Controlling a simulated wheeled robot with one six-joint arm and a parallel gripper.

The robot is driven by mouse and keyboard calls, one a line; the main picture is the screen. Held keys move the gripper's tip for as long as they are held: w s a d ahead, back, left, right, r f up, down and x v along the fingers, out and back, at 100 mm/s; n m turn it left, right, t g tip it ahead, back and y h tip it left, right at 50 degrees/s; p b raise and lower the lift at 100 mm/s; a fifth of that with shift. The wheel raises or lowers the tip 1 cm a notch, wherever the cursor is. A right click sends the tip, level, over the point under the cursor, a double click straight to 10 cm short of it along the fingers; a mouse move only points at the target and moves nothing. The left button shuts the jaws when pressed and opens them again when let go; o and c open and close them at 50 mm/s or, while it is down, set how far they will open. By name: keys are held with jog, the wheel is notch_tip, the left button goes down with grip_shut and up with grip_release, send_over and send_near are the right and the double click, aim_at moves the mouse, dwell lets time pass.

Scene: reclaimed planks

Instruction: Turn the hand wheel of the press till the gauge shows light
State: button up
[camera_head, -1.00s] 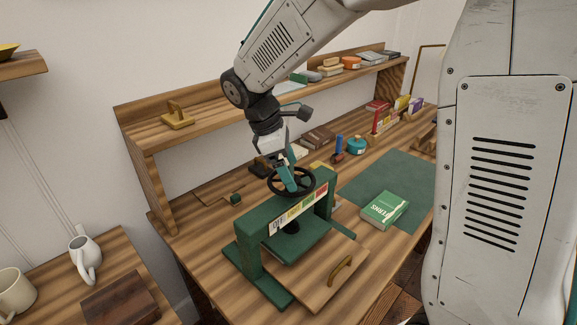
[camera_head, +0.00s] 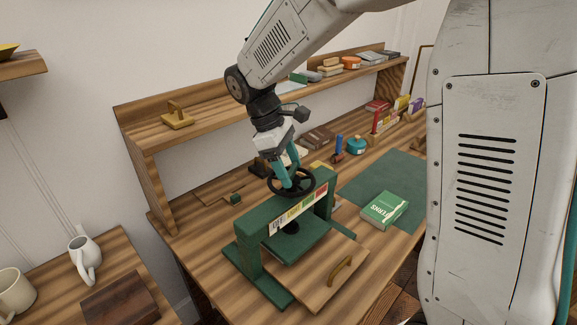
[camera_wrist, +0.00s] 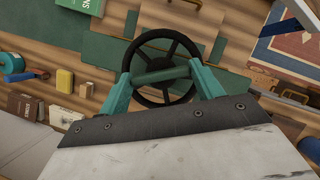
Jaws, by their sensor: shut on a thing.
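The green press (camera_head: 252,238) stands on the wooden desk, with its black hand wheel (camera_head: 309,186) on top. The wheel also shows in the wrist view (camera_wrist: 196,42). A gauge strip (camera_head: 300,206) with white, yellow, green and red parts runs along the front of the top beam; I cannot make out a pointer on it. My gripper (camera_head: 291,184) comes down from above with its teal fingers at the wheel.
A green book (camera_head: 385,209) lies on the green mat (camera_head: 365,180) to the right. A blue tape roll (camera_head: 357,146) and several small items stand behind. A shelf (camera_head: 220,117) runs along the back. Mugs (camera_head: 84,258) stand on a side table at the left.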

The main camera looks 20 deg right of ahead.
jog(key=shift+w+m+g+y, duration=0.1)
jog(key=shift+m+g+y, duration=0.25)
jog(key=shift+m, duration=0.8)
jog(key=shift+m+g+y, duration=0.25)
jog(key=shift+m+y, duration=0.2)
jog(key=shift+m, duration=0.7)
jog(key=shift+d, duration=0.1)
jog(key=o, duration=1)
jog(key=shift+r, duration=0.1)
jog(key=shift+v, duration=3.85)
